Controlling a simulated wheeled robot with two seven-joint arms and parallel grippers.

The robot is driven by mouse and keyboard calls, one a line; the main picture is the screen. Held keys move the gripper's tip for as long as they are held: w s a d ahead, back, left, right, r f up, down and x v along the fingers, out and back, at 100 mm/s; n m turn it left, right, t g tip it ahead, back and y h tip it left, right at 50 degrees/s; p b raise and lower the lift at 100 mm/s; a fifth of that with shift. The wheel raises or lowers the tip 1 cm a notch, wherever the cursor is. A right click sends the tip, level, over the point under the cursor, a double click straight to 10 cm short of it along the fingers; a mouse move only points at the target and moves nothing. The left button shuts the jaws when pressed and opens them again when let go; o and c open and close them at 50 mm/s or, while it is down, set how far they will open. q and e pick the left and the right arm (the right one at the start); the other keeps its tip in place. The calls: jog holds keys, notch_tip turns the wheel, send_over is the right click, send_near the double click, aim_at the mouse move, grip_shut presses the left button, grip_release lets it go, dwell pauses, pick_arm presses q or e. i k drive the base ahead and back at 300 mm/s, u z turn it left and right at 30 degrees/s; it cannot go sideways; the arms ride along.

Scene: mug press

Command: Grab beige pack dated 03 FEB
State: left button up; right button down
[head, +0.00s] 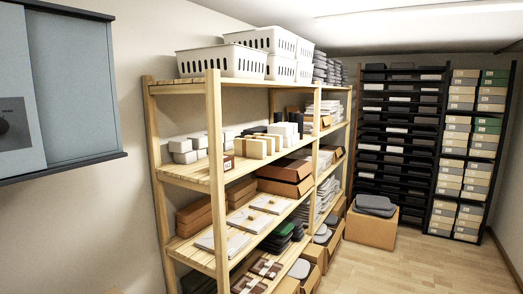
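Several small beige packs (250,148) stand in a group on the second shelf from the top of the wooden rack. White packs (184,150) stand to their left, and more white packs stand behind and to their right. Beige and tan boxes with pale labels (461,90) also fill the dark rack at the far right. No date can be read on any pack or label at this distance, so I cannot tell which one is dated 03 FEB. Neither of my grippers is in view.
The wooden rack (216,150) carries white baskets (222,62) on top and cartons (284,185) and flat packs lower down. A cardboard box (371,230) with grey items on it stands on the floor. A blue-grey wall cabinet (75,90) is at left. The wooden floor (440,268) at right is clear.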

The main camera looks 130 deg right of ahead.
aim_at(253, 149)
jog(key=z, duration=3.85)
jog(key=i, duration=0.6)
jog(key=z, duration=1)
jog(key=k, duration=1)
jog(key=z, duration=1.1)
jog(key=i, duration=1.95)
jog(key=u, duration=0.25)
jog(key=i, duration=1.8)
jog(key=u, duration=0.85)
